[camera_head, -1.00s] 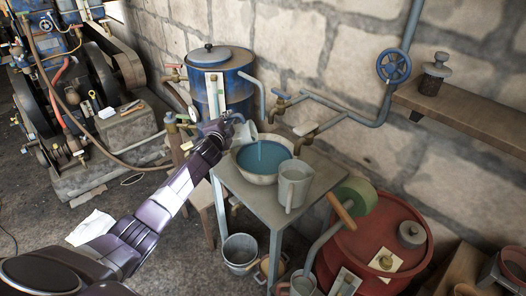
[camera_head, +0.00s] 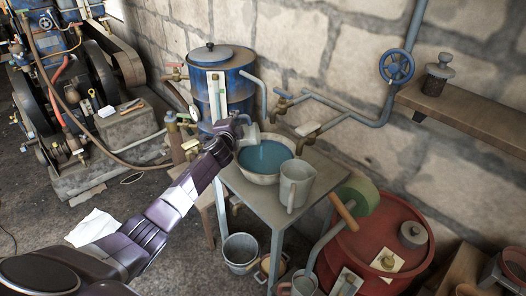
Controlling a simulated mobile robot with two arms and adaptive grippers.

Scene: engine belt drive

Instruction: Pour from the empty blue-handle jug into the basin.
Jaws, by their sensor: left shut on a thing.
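The basin (camera_head: 273,177) stands on the grey metal table and holds blue liquid. My left gripper (camera_head: 236,127) is shut on a small grey jug (camera_head: 250,136) at the basin's far left rim. The jug looks tilted toward the basin, and its handle is mostly hidden by the gripper, so I cannot make out the handle's colour. No stream from it is visible. A second, larger grey jug (camera_head: 296,184) stands upright on the table just right of the basin. My right gripper is not in view.
A blue drum (camera_head: 236,97) stands behind the table (camera_head: 262,205). Taps and a pipe (camera_head: 340,112) run along the stone wall behind the basin. A bucket (camera_head: 240,252) sits on the floor below, and a red drum (camera_head: 375,240) with a crank stands at the right.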

